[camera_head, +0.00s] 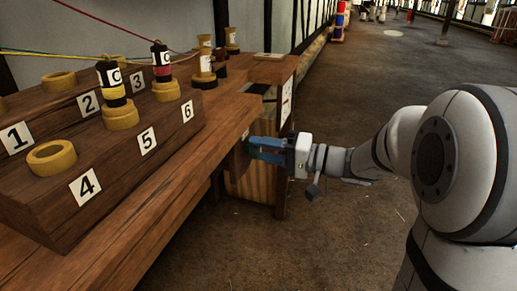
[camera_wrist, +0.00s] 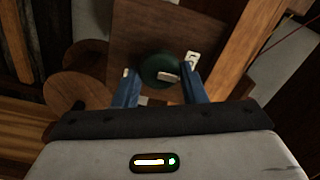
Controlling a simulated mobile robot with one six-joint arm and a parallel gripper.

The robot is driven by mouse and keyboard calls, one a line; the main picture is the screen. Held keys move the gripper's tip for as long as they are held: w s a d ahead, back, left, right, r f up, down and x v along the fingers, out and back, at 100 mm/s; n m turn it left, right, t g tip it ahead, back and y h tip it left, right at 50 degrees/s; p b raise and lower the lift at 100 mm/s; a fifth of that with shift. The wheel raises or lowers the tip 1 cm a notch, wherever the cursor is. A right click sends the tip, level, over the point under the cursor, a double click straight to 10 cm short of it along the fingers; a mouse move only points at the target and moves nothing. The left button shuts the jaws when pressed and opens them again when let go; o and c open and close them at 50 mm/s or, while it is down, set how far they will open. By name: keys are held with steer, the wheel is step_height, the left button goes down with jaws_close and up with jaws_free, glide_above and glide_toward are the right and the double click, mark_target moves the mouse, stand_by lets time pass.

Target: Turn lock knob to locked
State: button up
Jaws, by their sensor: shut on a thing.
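The lock knob (camera_wrist: 153,66) is a dark green disc on a brown wooden panel (camera_wrist: 140,30) in the wrist view. A pale bar on its front points roughly sideways. My gripper (camera_wrist: 160,84) has its two blue fingers on either side of the knob, shut on it. A small white plate (camera_wrist: 193,60) with dark marks sits on the panel right beside the right fingertip. In the head view my gripper (camera_head: 252,148) reaches in under the bench edge. The knob is hidden there.
The wooden bench (camera_head: 150,215) carries a stepped block with numbered labels, yellow rings and labelled spools (camera_head: 162,62). Coloured cords run above it. A wooden wheel (camera_wrist: 75,85) is left of the panel in the wrist view. The floor (camera_head: 330,240) right of the bench is clear.

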steer(key=shift+f, duration=0.1)
steer(key=o, duration=1)
steer(key=shift+c, duration=0.2)
steer(key=p+v, duration=0.2)
steer(key=v, duration=0.6)
steer(key=shift+a, duration=0.1)
